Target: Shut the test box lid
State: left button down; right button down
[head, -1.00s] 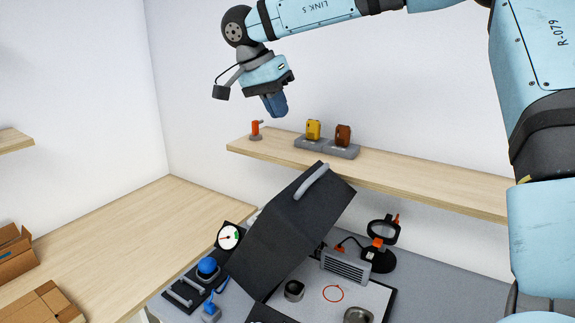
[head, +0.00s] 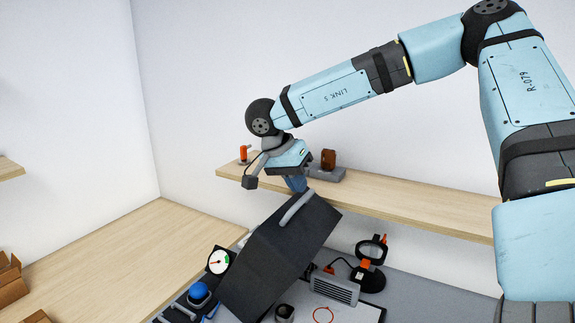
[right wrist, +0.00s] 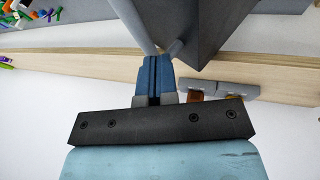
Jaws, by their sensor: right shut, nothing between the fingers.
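The test box lid (head: 282,245) is a dark grey panel, tilted up and open, with a light grey bar handle (head: 297,207) near its top edge. My right gripper (head: 297,185) is shut and empty, pointing down just behind the handle and the lid's top edge. In the right wrist view its blue fingers (right wrist: 153,75) are together, with the dark lid (right wrist: 200,25) just beyond the tips. I cannot tell whether they touch the lid or handle. The inside of the box is mostly hidden behind the lid. My left gripper is not in view.
A wooden shelf (head: 400,202) runs behind the lid, with an orange item (head: 243,153) and a brown earpiece (head: 328,159) on it. A gauge (head: 218,261), a blue button (head: 199,291) and a magnifier (head: 371,250) stand around the box. The wooden table (head: 110,255) at left is largely clear.

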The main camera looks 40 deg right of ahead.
jog(key=shift+f, duration=0.2)
jog(key=shift+s, duration=0.2)
